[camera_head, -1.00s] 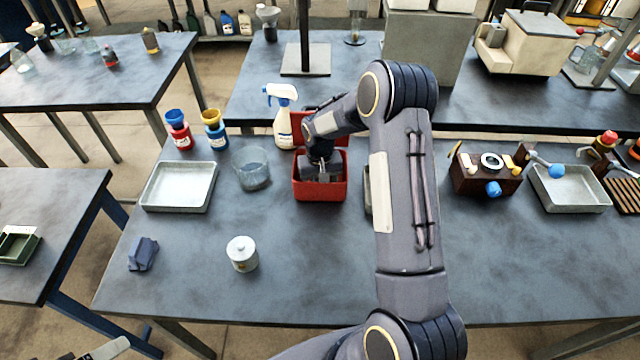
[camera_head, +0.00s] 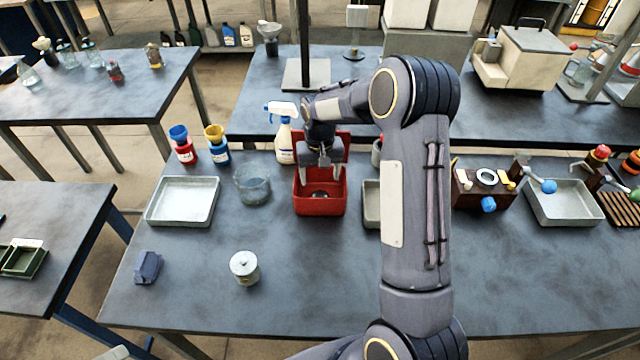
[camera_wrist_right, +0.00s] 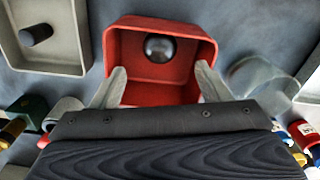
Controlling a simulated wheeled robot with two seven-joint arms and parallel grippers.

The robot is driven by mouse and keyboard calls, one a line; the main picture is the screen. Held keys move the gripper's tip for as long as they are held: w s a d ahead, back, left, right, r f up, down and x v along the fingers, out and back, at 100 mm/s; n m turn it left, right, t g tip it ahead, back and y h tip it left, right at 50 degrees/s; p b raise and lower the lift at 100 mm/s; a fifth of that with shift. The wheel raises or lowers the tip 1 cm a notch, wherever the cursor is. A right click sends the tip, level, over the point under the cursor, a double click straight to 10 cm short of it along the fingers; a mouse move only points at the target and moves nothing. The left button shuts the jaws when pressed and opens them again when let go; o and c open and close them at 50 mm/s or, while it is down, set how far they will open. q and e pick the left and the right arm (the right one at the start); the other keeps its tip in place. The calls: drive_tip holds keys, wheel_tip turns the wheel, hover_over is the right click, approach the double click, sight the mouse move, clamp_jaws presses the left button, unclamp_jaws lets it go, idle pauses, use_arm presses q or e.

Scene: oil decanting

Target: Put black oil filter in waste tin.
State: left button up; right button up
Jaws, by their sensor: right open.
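The waste tin is a red open box (camera_head: 320,207) in the middle of the table, its red lid tilted up behind it. It also shows in the right wrist view (camera_wrist_right: 160,92). A black rounded thing, by its look the oil filter (camera_wrist_right: 160,47), lies inside on the tin's floor; in the head view only a small dark part of it (camera_head: 320,194) shows. My right gripper (camera_head: 320,180) is above the tin, fingers spread and nothing between them. In the wrist view its fingertips (camera_wrist_right: 160,70) are apart from the black filter. My left gripper is not in view.
A grey tray (camera_head: 371,212) beside the tin, partly hidden by my right arm, holds a dark cylinder (camera_wrist_right: 36,34). A spray bottle (camera_head: 284,140), a glass beaker (camera_head: 252,186) and another metal tray (camera_head: 162,217) stand to the left.

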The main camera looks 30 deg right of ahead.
drive_tip(key=shift+r, duration=0.5)
drive_tip(key=s+a+r+t+y, duration=0.2)
drive_tip(key=s+a+r+t, duration=0.15)
drive_tip(key=s+r, duration=1.05)
drive_tip(key=s+a+n+t+y, duration=0.1)
drive_tip(key=s+a, duration=0.3)
drive_tip(key=s, duration=0.3)
drive_tip(key=s+a+n+t, duration=0.1)
drive_tip(key=s+a, duration=0.3)
drive_tip(key=s, duration=0.4)
drive_tip(key=shift+r+y, duration=0.35)
drive_tip(key=shift+y, duration=0.05)
